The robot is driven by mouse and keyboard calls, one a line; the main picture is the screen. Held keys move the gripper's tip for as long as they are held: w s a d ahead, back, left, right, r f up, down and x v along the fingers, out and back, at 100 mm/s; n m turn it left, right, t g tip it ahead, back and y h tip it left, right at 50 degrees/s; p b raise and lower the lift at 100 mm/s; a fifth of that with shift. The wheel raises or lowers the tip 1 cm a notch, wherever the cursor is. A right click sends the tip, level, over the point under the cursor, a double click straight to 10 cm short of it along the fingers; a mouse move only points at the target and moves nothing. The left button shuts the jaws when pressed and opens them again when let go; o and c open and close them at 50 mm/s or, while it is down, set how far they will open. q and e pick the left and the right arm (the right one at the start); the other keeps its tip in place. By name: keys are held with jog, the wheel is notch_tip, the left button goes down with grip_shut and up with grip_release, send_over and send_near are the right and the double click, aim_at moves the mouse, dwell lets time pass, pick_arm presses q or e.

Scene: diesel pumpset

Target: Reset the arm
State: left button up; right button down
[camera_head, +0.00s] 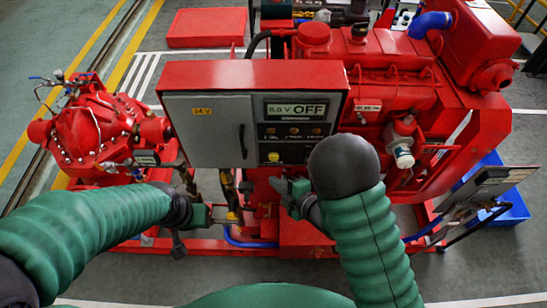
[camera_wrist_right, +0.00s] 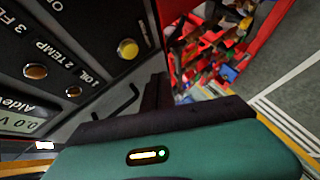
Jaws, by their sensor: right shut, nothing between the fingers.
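My right gripper (camera_head: 281,188) is in front of the pumpset, just below the lower edge of the control panel (camera_head: 206,132). Its jaws are shut and empty. In the right wrist view its dark fingers (camera_wrist_right: 156,93) show beyond the green hand, close to the panel face with its amber lamps and yellow button (camera_wrist_right: 128,49). My left gripper (camera_head: 197,214) is at the lower left of the panel, in front of the red frame. Its fingers are small and dark against the pipes, so their opening is unclear. The panel display reads OFF.
The red pump (camera_head: 95,132) stands left of the panel and the red engine (camera_head: 385,75) stands right and behind. A blue tray (camera_head: 500,205) and a tilted plate (camera_head: 487,187) are at the right. A red box (camera_head: 207,28) lies behind. Grey floor is clear at lower right.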

jog(key=d+f+m+g+h+b, duration=0.1)
jog(key=d+f+m+h+b, duration=0.2)
jog(key=d+m+h+b, duration=0.55)
jog(key=s+d+m+g, duration=0.3)
jog(key=s+d+m, duration=0.2)
jog(key=s+m, duration=0.2)
jog(key=s+d+m+g+b, duration=0.1)
jog(key=s+d+m+g, duration=0.2)
jog(key=s+d+m, duration=0.2)
jog(key=s+m, duration=0.1)
jog(key=s, duration=0.1)
jog(key=shift+s+f+m, duration=0.2)
jog(key=shift+s+m, duration=0.15)
jog(key=shift+s+d, duration=0.1)
jog(key=shift+d, duration=0.15)
jog(key=shift+a, duration=0.1)
